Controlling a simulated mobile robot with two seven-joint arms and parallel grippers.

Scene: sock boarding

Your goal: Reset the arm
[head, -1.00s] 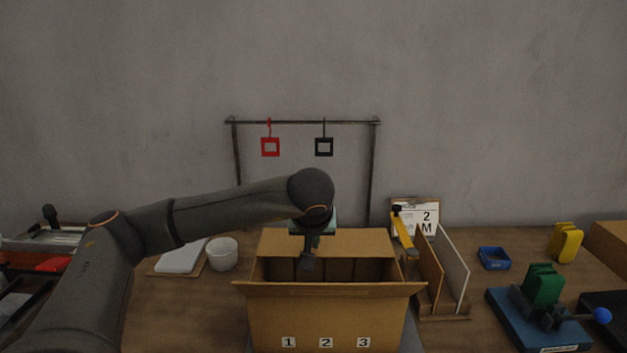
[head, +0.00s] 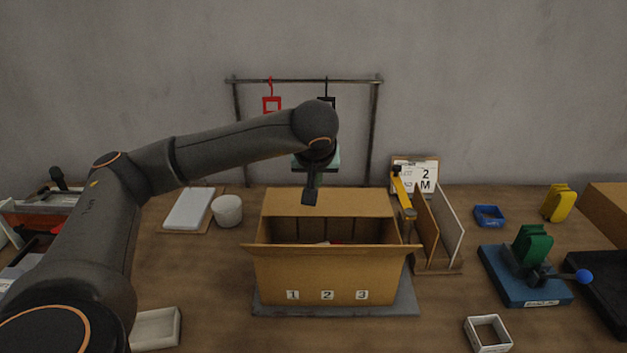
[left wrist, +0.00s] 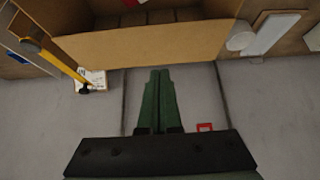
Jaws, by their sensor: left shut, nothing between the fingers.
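My left arm comes in from the left in the head view, and its gripper (head: 311,187) hangs above the open cardboard box (head: 330,268) with compartments numbered 1, 2 and 3. In the left wrist view the two green fingers of the gripper (left wrist: 160,72) lie side by side, shut with nothing between them. The box also shows in the left wrist view (left wrist: 150,45), just beyond the fingertips and apart from them. Something red and pale shows inside the box, too little to identify. My right gripper is in neither view.
A rack (head: 235,125) with a red frame (head: 272,105) and a black frame stands behind the box. A white cup (head: 227,211) is left of it. Wooden dividers (head: 425,228), a yellow-handled tool (head: 402,190) and a blue-based fixture (head: 520,276) are to the right.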

